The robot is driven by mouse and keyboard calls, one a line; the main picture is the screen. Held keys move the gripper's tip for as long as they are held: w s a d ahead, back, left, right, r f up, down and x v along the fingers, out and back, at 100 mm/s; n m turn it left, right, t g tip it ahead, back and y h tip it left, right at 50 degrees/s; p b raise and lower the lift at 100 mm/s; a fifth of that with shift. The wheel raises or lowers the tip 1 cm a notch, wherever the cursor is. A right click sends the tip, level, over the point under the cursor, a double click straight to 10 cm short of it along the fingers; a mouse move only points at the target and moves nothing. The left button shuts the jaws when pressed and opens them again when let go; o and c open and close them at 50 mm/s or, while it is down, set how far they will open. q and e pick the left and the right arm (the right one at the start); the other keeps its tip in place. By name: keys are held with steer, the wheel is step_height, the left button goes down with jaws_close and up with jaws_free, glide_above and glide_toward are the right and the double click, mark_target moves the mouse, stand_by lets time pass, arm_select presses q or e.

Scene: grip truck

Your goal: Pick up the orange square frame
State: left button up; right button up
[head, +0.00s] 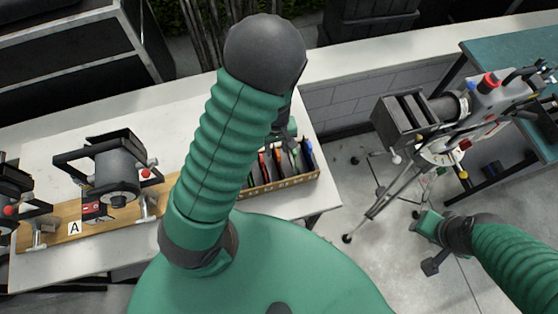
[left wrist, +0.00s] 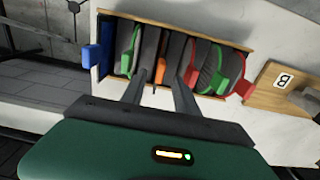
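The orange square frame (left wrist: 160,71) shows as a narrow orange strip in the left wrist view, standing in a wooden box among other coloured frames. My left gripper (left wrist: 159,82) is over the box, its two dark fingers apart on either side of the orange strip. I cannot tell whether they touch it. In the head view my left gripper (head: 284,128) is largely hidden behind my own arm, at the back of the box. My right gripper (head: 432,245) is low at the right, over the floor, away from the table; its finger state is unclear.
The wooden box (head: 284,184) sits near the right end of the white table (head: 110,250). Blue (left wrist: 92,54), green (left wrist: 131,50) and red (left wrist: 191,74) frames stand close beside the orange one. A clamp-like machine (head: 116,168) stands at left; a wheeled stand (head: 385,185) is at right.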

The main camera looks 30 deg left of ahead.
mark_target(277, 157)
arm_select(q)
steer(key=f, duration=0.3)
steer(key=d+f, duration=0.1)
steer(key=shift+s+f+p, duration=0.3)
steer(key=shift+s+f, duration=0.05)
steer(key=shift+f, duration=0.05)
steer(key=shift+w+f, duration=0.1)
steer(key=shift+c, duration=0.5)
steer(key=shift+w, duration=0.1)
steer(key=shift+c, duration=1.1)
jaws_close()
